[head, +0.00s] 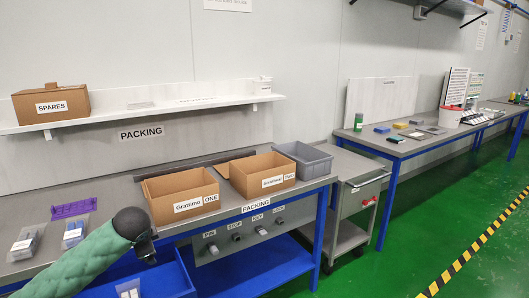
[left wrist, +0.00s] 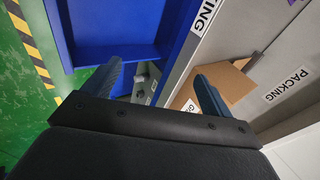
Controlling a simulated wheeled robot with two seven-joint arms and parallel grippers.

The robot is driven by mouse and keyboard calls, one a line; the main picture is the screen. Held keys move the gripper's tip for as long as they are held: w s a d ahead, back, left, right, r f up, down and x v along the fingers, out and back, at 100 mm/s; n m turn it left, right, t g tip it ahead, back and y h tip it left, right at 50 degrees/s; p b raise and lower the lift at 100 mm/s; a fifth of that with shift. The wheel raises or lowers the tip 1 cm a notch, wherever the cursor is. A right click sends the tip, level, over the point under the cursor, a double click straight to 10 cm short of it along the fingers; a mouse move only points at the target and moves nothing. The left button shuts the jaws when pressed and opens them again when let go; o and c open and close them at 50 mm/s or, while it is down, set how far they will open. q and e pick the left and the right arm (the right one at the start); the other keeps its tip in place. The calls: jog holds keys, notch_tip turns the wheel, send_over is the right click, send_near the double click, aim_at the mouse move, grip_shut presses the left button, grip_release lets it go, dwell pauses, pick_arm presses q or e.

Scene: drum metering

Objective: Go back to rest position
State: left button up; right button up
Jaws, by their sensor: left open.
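My left arm, in a green padded sleeve, comes in from the lower left of the head view. Its dark wrist and left gripper (head: 150,254) are in front of the packing bench, left of the box marked ONE (head: 184,203). In the left wrist view the two blue fingers of the left gripper (left wrist: 158,74) stand apart with nothing held between them. The cardboard box (left wrist: 228,84) shows beyond the right finger, and a blue tray (left wrist: 100,52) lies beyond the left finger. My right gripper is in neither view.
On the bench (head: 110,203) stand a second cardboard box (head: 262,183) and a grey bin (head: 303,160). A control panel (head: 248,232) is on its front. A shelf (head: 130,117) hangs above. Green floor (head: 400,265) lies open at the right, beyond a grey cart (head: 355,205).

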pick_arm(q)
jog(key=s+d+f+n+t+h+p, duration=0.15)
jog(key=s+d+f+n, duration=0.4)
jog(key=s+d, duration=0.7)
jog(key=s+d+f+n+g+h, duration=0.1)
jog(key=s+d+f+g, duration=0.1)
jog(key=s+f, duration=0.4)
jog(key=s+d+f+n+g+p, duration=0.1)
jog(key=s+d+f, duration=0.3)
jog(key=s, duration=1.1)
jog(key=s+d+f+n+g+h, duration=0.1)
jog(key=s+d+f+g, duration=0.2)
jog(key=s+f, duration=0.6)
jog(key=shift+s+d+f+h, duration=0.2)
jog(key=shift+s+h, duration=0.15)
jog(key=shift+s, duration=0.55)
pick_arm(e)
jog(key=shift+h, duration=0.3)
jog(key=d+r, duration=0.1)
jog(key=r, duration=0.1)
jog(key=d+r, duration=0.1)
jog(key=r, duration=0.1)
jog(key=shift+d+r, duration=0.2)
pick_arm(q)
jog(key=shift+n+p, duration=0.3)
jog(key=shift+n, duration=0.05)
pick_arm(e)
jog(key=shift+s, duration=0.1)
pick_arm(q)
jog(key=shift+c, duration=0.5)
